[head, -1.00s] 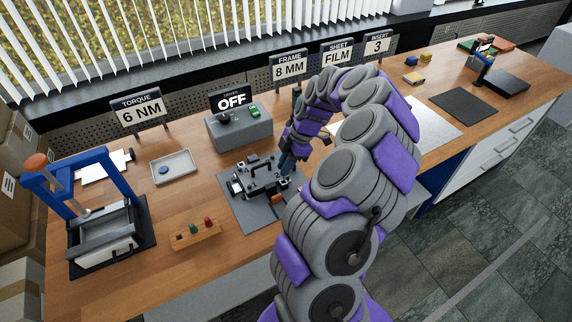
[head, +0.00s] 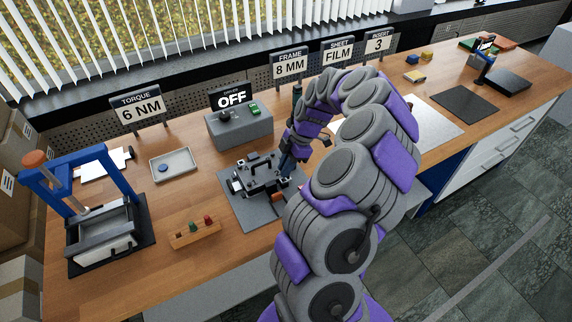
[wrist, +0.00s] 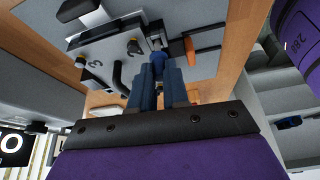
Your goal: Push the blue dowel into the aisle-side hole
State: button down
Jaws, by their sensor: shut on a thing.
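My gripper (wrist: 160,88) is shut on the blue dowel (wrist: 157,60). The dowel's round end shows just beyond the fingertips in the wrist view; the rest is hidden between the fingers. It is at the edge of the grey fixture (wrist: 108,58), which bears numbers and a black handle. In the head view the gripper (head: 286,165) points down at the right end of the fixture (head: 257,178). The aisle-side hole is not visible, and I cannot tell whether the dowel is inside it.
A grey mat (head: 237,213) lies under the fixture. A wooden block with coloured pegs (head: 193,234) lies in front left, and a blue-framed press (head: 100,225) stands farther left. Behind are a shallow tray (head: 174,166) and a control box reading OFF (head: 240,130).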

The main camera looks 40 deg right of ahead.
jog(key=shift+f+b, duration=0.6)
jog(key=shift+f, duration=0.6)
jog(key=c, duration=1)
grip_release()
jog(key=shift+s, duration=0.1)
jog(key=shift+c, duration=0.2)
jog(key=shift+r, duration=0.15)
jog(key=p+v, duration=0.3)
jog(key=v, duration=1.4)
jog(key=shift+p, duration=0.4)
jog(key=shift+s+d, duration=0.1)
